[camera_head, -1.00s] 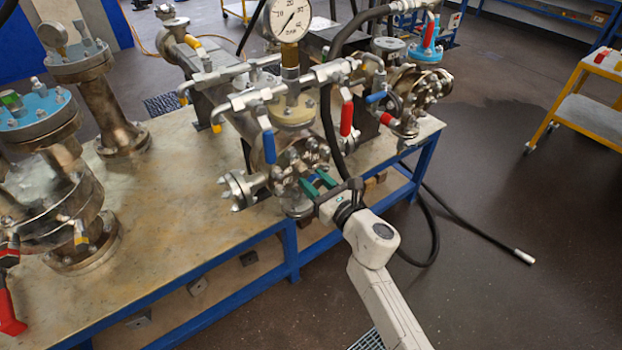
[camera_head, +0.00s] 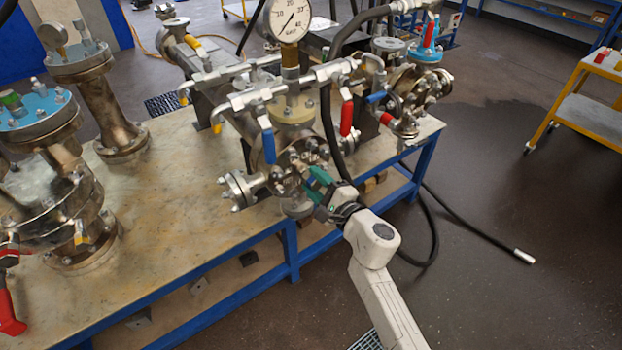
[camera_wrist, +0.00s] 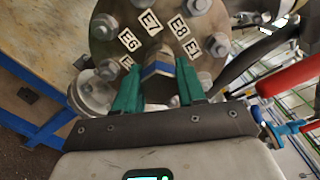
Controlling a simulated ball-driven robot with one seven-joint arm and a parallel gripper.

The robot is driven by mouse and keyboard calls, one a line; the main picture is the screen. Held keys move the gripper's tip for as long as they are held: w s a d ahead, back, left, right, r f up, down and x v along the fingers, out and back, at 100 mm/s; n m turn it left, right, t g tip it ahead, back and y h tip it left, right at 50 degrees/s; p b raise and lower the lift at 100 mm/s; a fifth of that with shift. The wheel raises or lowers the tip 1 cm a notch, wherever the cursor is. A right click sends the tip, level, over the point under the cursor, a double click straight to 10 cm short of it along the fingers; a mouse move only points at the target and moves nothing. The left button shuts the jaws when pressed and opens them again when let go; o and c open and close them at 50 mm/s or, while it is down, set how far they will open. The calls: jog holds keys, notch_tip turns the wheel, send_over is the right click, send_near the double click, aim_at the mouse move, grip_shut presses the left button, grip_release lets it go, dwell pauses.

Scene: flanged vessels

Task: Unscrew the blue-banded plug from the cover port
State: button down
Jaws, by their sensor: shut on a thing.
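The plug (camera_wrist: 157,69) shows in the wrist view between my green fingers, with a blue band across its metal body. It sits at the face of a round metal cover (camera_wrist: 160,42) with bolts around its rim and labels such as E6, E7 and E8. My gripper (camera_wrist: 157,85) is shut on the plug, one finger on each side. The port under the plug is hidden. In the head view my gripper (camera_head: 316,186) is at the front of the middle vessel (camera_head: 290,165); its fingers hide the plug there.
A black hose (camera_head: 328,130) hangs just behind my gripper. Blue (camera_head: 269,147) and red (camera_head: 347,117) valve handles hang above it. Another flange (camera_head: 238,189) sticks out to the left.

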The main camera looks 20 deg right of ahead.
jog(key=c, duration=0.6)
grip_release()
jog(key=shift+o, duration=0.2)
jog(key=v, duration=1)
jog(key=shift+s, duration=0.4)
jog(key=shift+d, duration=0.1)
jog(key=shift+c, duration=0.8)
jog(key=shift+w+a+m+b, duration=0.55)
jog(key=shift+w+m+b, duration=0.15)
jog(key=shift+w+m, duration=1.2)
jog(key=shift+w+a+m+b, duration=0.55)
jog(key=shift+w+m+b, duration=0.2)
jog(key=shift+w+m, duration=1.1)
jog(key=shift+w+a+m+b, duration=0.65)
jog(key=shift+w+m, duration=0.8)
jog(key=shift+m, duration=0.8)
jog(key=shift+d, duration=0.1)
